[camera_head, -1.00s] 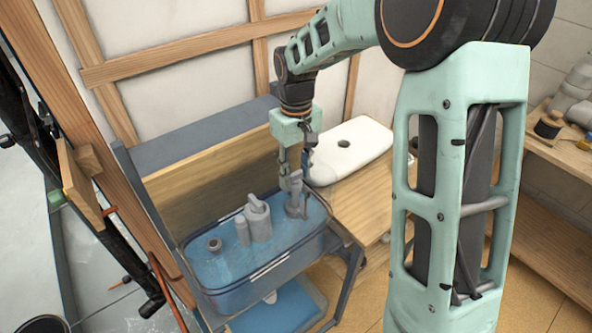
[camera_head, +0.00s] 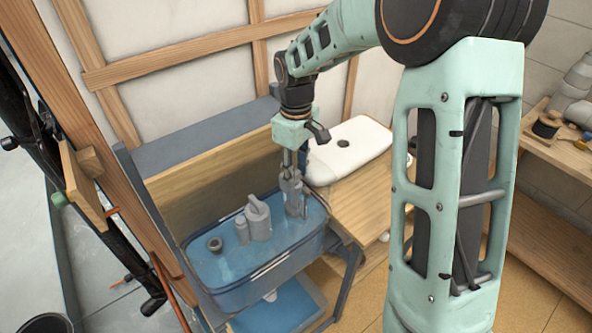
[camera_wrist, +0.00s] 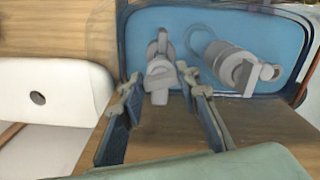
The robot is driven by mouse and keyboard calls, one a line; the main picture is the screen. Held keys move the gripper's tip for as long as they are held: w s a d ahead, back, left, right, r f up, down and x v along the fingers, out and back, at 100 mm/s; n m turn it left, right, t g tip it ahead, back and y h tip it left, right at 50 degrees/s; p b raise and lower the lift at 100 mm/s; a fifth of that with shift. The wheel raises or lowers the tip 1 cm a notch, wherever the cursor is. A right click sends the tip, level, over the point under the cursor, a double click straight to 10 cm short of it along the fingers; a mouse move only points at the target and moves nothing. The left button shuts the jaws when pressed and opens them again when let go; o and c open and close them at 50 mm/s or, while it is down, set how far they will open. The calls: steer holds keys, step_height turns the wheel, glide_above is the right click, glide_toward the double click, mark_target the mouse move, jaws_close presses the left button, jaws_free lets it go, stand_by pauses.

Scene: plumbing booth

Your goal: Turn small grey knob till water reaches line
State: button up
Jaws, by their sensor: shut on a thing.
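A clear, blue-tinted tank (camera_head: 262,282) holds water and grey plumbing parts. A slim grey valve fitting (camera_head: 296,204) stands upright at its right end; its small grey knob (camera_wrist: 160,70) shows between my fingertips in the wrist view. My gripper (camera_head: 291,177) points down over this fitting and is shut on the knob, though the fingers hide much of the contact in the head view. A larger grey cylinder with a spout (camera_head: 258,220) stands left of it, also seen in the wrist view (camera_wrist: 230,65). I cannot make out a level line clearly.
A white cistern lid (camera_head: 350,150) with a round hole lies on the wooden bench (camera_head: 375,205) right of the tank. A wooden back panel (camera_head: 215,180) stands behind the tank. A dark ring-shaped part (camera_head: 215,244) sits at the tank's left.

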steer(key=o, duration=1.2)
steer(key=shift+c, duration=0.2)
step_height(320, 180, up, 12)
steer(key=shift+w+a, duration=0.1)
